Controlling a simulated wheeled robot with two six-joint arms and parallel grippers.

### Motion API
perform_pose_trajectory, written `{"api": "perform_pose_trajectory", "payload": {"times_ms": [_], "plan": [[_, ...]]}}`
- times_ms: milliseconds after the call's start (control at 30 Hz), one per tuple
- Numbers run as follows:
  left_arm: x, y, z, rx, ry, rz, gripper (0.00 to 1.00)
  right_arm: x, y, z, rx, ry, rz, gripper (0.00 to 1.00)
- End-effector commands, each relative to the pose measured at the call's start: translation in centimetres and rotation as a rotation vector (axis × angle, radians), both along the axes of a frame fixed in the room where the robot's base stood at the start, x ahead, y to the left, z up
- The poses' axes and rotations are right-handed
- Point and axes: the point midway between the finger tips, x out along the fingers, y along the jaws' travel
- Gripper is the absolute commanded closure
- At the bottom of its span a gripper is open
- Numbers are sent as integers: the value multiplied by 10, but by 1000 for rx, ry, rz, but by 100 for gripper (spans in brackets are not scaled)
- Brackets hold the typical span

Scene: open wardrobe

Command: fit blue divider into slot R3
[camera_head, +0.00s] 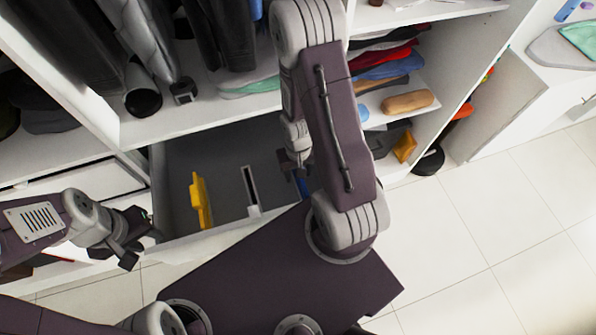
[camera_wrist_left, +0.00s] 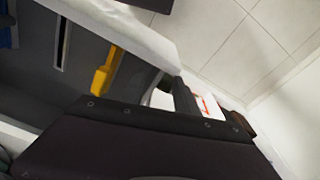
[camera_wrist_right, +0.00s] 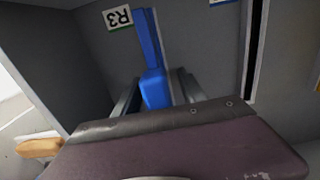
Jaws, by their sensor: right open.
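The blue divider (camera_wrist_right: 153,85) stands upright in the right wrist view, against the grey drawer wall beside the upside-down R3 label (camera_wrist_right: 118,17). In the head view a bit of it shows under my right arm (camera_head: 303,187). My right gripper (camera_wrist_right: 155,95) is open, with one finger on each side of the divider; contact cannot be told. Whether the divider's edge sits inside slot R3 is hidden. My left gripper (camera_head: 140,250) is open and empty at the drawer's left front corner; its fingers also show in the left wrist view (camera_wrist_left: 212,108).
The open grey drawer (camera_head: 222,160) holds a yellow divider (camera_head: 201,200) at left and shows a dark slot (camera_head: 250,188) in its middle. Hanging clothes and folded clothes (camera_head: 390,62) fill the wardrobe above. Tiled floor (camera_head: 480,235) at right is clear.

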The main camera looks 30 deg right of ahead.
Motion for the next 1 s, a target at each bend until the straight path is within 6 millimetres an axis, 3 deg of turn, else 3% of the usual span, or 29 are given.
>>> {"api": "perform_pose_trajectory", "payload": {"times_ms": [267,333,500,1000], "plan": [[0,0,49,0,0,0,64,1,0,57,-1,-3,-1,51],[0,0,40,0,-1,0,64,2,0,63,-2,-7,1,51],[0,0,41,0,0,0,64,1,0,86,-1,-3,1,51],[0,0,41,0,0,0,64,0,0,90,0,0,0,51]]}}
